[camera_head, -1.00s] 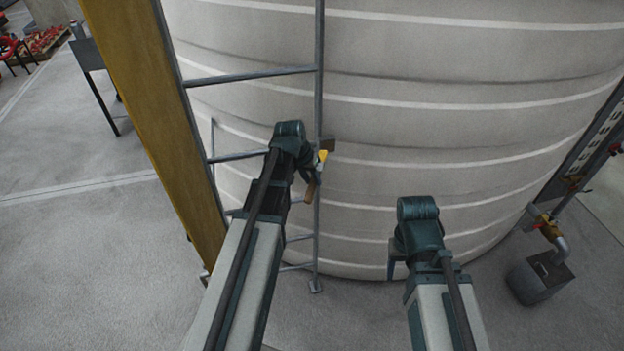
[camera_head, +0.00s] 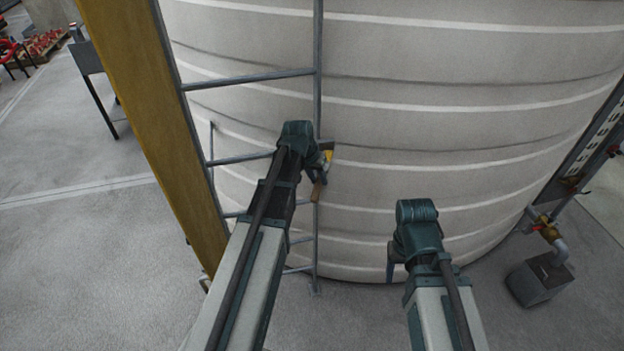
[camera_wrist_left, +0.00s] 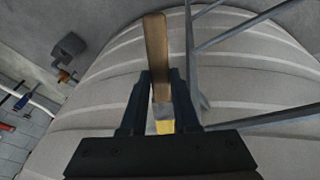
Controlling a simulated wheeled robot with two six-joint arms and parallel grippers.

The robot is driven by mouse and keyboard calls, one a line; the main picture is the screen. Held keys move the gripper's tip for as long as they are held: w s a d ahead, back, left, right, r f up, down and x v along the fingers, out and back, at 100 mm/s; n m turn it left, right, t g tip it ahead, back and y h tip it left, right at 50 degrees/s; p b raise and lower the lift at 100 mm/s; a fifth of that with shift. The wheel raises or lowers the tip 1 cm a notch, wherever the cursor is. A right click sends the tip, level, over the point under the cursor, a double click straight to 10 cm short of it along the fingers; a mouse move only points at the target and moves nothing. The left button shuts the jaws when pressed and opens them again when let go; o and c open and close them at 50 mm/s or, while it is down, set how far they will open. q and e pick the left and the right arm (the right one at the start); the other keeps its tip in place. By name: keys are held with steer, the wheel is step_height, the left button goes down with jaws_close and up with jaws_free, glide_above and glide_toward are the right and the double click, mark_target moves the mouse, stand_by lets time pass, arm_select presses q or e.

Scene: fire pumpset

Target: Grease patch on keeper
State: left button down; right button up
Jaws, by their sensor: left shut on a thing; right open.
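My left gripper (camera_wrist_left: 162,100) is shut on a brush with a brown wooden handle (camera_wrist_left: 156,50) and a yellow part (camera_wrist_left: 165,126) near the jaws. No grease patch can be made out. My right gripper (camera_head: 392,272) is low before the tank, its jaws barely visible.
The ladder (camera_head: 250,79) stands in front of the large pale ribbed tank (camera_head: 450,120). A broad yellow post (camera_head: 150,130) rises to the left of my left arm. A pipe with a valve (camera_head: 548,230) and a grey box (camera_head: 538,280) stand at right.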

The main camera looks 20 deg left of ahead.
mark_target(317, 198)
arm_select(q)
steer(key=shift+w+d, duration=0.4)
steer(key=shift+d, duration=0.3)
steer(key=shift+a, duration=0.15)
steer(key=s+a, duration=0.2)
steer(key=a, duration=0.1)
steer(key=shift+a, duration=0.1)
steer(key=shift+s+d, duration=0.55)
steer(key=shift+s, duration=0.3)
steer(key=shift+s+d, duration=0.6)
steer(key=shift+s, duration=0.25)
steer(key=shift+s+d, duration=0.55)
steer(key=shift+s, duration=0.3)
